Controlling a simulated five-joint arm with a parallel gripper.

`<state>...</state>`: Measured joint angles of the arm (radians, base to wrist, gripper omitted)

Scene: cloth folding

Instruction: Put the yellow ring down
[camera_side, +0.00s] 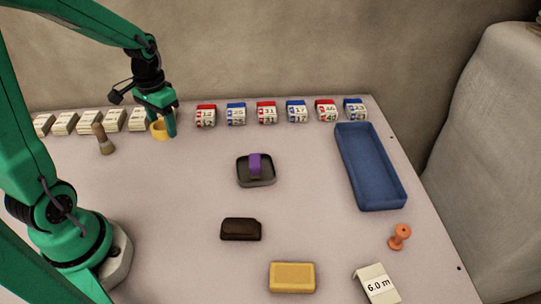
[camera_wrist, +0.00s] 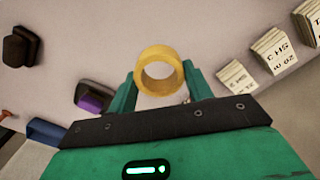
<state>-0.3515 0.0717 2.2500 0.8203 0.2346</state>
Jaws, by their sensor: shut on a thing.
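The yellow ring (camera_side: 159,130) is at the back left of the table in the side view, partly hidden by my gripper (camera_side: 163,125). My gripper is shut on it. In the wrist view the yellow ring (camera_wrist: 160,56) sits between the two green fingers of my gripper (camera_wrist: 160,85), its opening facing the camera. I cannot tell whether the ring touches the table or is a little above it.
White labelled blocks (camera_side: 90,122) stand in a row at the back left, close to my gripper; red and blue numbered blocks (camera_side: 266,113) continue it rightward. A wooden stamp (camera_side: 103,139), a grey tray (camera_side: 243,180) with a purple block, and a blue tray (camera_side: 370,168) stand farther forward. Mid-left table is clear.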

